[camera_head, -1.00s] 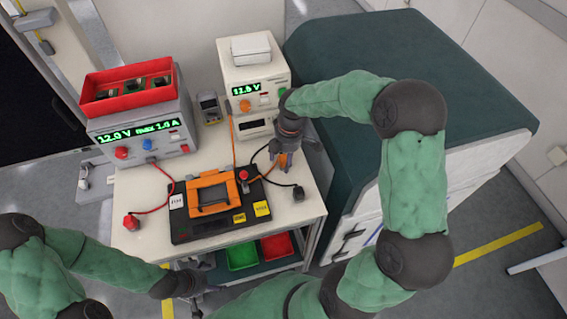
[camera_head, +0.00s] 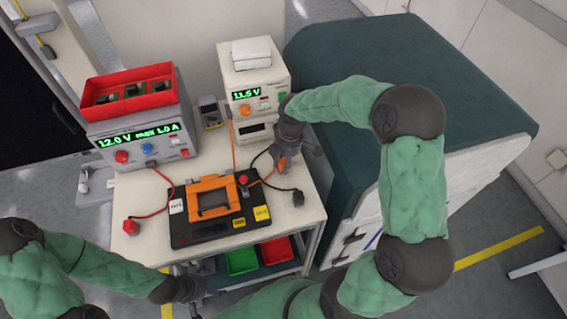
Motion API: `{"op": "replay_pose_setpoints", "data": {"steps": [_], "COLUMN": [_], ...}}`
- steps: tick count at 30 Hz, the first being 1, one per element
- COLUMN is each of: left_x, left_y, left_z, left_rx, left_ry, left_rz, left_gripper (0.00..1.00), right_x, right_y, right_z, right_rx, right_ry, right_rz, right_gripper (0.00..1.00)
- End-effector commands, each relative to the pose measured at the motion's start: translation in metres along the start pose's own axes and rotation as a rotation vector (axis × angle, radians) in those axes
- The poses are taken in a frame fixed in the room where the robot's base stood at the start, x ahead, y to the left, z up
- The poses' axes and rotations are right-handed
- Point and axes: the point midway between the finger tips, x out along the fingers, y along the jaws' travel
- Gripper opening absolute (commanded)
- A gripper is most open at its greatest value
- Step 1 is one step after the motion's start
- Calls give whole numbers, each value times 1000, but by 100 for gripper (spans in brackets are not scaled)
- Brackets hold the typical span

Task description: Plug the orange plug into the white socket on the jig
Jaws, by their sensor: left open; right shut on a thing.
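The jig (camera_head: 190,236) is a dark plate with an orange frame (camera_head: 211,193) on the trolley top. A small white patch (camera_head: 177,206) with dark marks is at its left edge; I cannot tell whether this is the white socket. My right gripper (camera_head: 283,163) is above the trolley top, right of the jig, shut on the small orange plug (camera_head: 282,166). The fingers partly hide the plug. My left gripper (camera_head: 196,292) is open and empty, low in front of the trolley and apart from the jig.
A red plug (camera_head: 131,228) lies left of the jig, and a black plug (camera_head: 298,198) lies to its right. Power units (camera_head: 145,130) (camera_head: 254,75) and a small meter (camera_head: 210,112) stand behind. Green (camera_head: 242,261) and red (camera_head: 277,250) bins are below.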

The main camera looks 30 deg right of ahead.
Motion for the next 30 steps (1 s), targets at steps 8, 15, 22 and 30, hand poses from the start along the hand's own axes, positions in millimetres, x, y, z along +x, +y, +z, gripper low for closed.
{"op": "replay_pose_setpoints", "data": {"steps": [8,15,22,30], "left_x": [-13,-26,-34,-40], "left_y": [5,9,12,14], "left_z": [0,1,1,2], "left_rx": [0,0,0,0], "left_ry": [0,0,0,0], "left_rz": [0,0,0,0], "left_gripper": [89,89,89,89], "right_x": [-34,-79,-102,-115], "right_y": [1,-34,-76,-107], "right_z": [-4,-33,-64,-86], "right_rx": [0,-4,-6,-3], "right_ry": [1,1,0,1], "right_rz": [5,6,2,3], "right_gripper": [6,6,6,6]}}
